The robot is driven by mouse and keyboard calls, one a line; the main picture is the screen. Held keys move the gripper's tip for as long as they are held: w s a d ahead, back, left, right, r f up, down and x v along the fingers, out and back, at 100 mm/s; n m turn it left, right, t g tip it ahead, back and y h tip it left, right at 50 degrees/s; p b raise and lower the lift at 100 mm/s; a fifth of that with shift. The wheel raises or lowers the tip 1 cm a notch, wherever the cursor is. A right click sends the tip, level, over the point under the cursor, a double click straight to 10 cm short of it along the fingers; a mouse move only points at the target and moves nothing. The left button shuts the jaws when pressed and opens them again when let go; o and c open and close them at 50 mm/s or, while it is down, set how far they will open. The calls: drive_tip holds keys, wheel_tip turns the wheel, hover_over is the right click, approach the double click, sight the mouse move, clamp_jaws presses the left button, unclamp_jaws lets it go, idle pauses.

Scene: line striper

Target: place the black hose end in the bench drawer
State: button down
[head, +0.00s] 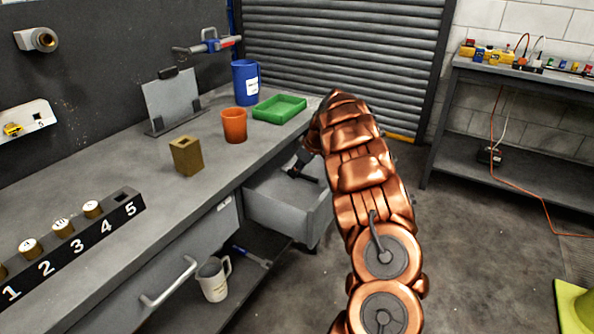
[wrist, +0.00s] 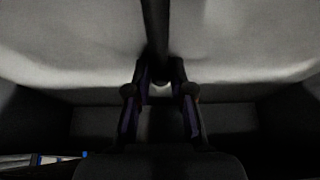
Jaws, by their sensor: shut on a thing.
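The bench drawer (head: 270,212) is pulled open under the bench top in the head view. My gripper (head: 296,168) is at the drawer's far part, its tip low within or just over the opening. In the wrist view my gripper (wrist: 160,88) is shut on a black, rod-like thing, the black hose end (wrist: 155,38), which runs up from between the fingers. The wrist view is dark, with pale grey surfaces of the drawer around. My copper arm hides the drawer's right side. I cannot tell whether the hose end touches the drawer floor.
On the bench (head: 165,215) stand an orange cup (head: 234,125), a green tray (head: 279,108), a blue mug (head: 245,82) and a brass block (head: 186,156). A white mug (head: 213,279) stands on the lower shelf.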

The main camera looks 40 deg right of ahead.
drive_tip(key=c, duration=1)
unclamp_jaws()
drive_tip(key=shift+s+r, duration=0.1)
drive_tip(key=shift+r, duration=0.35)
drive_tip(key=v, duration=1.1)
drive_tip(key=shift+s+r, duration=0.1)
drive_tip(key=shift+r, duration=0.05)
